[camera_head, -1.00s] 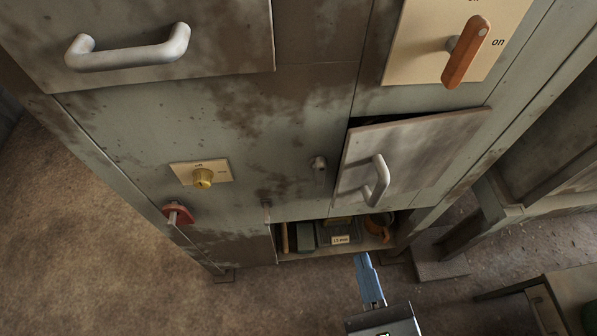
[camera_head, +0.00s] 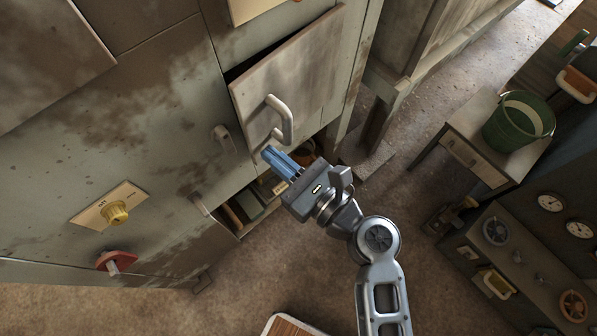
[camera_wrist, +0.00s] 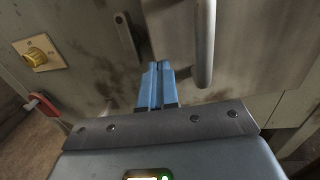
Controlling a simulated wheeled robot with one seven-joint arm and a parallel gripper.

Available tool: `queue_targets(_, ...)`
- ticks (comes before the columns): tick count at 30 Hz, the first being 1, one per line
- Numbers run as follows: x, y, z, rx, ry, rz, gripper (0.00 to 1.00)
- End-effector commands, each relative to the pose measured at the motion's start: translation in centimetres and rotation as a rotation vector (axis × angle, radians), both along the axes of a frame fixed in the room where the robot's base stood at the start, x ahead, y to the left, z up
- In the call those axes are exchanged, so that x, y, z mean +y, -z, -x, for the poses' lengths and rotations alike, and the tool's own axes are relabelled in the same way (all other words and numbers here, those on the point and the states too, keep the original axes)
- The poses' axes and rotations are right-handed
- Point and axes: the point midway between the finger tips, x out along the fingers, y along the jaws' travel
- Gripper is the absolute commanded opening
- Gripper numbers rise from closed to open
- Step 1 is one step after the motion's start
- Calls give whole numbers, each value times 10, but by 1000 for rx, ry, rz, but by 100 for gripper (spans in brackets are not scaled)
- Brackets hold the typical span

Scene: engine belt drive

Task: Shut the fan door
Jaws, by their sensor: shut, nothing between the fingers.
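The fan door (camera_head: 298,72) is a grey stained panel with a pale bar handle (camera_head: 281,119). It stands ajar, with a dark gap along its top and left edges. My gripper (camera_head: 268,153) is shut and empty, with its blue fingers just below the handle in the head view. In the wrist view the shut fingers (camera_wrist: 156,66) point toward the cabinet, left of the handle (camera_wrist: 205,45). The door (camera_wrist: 262,50) fills the right of that view. I cannot tell whether the fingers touch the door.
Below the door is an open shelf (camera_head: 240,229) with small items. A yellow knob (camera_head: 115,212) and a red handle (camera_head: 117,261) are on the cabinet at left. A small table (camera_head: 480,151) with a green bucket (camera_head: 518,121) stands at right.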

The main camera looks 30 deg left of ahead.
Motion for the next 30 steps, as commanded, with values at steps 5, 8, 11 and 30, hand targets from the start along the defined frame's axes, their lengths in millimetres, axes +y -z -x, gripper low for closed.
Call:
queue_targets(5,20,0,-5,0,-1,0,0)
queue_targets(8,25,0,-7,-1,-1,0,0)
queue_targets(11,27,0,-7,0,0,0,0)
queue_targets(30,63,0,-15,0,1,1,0)
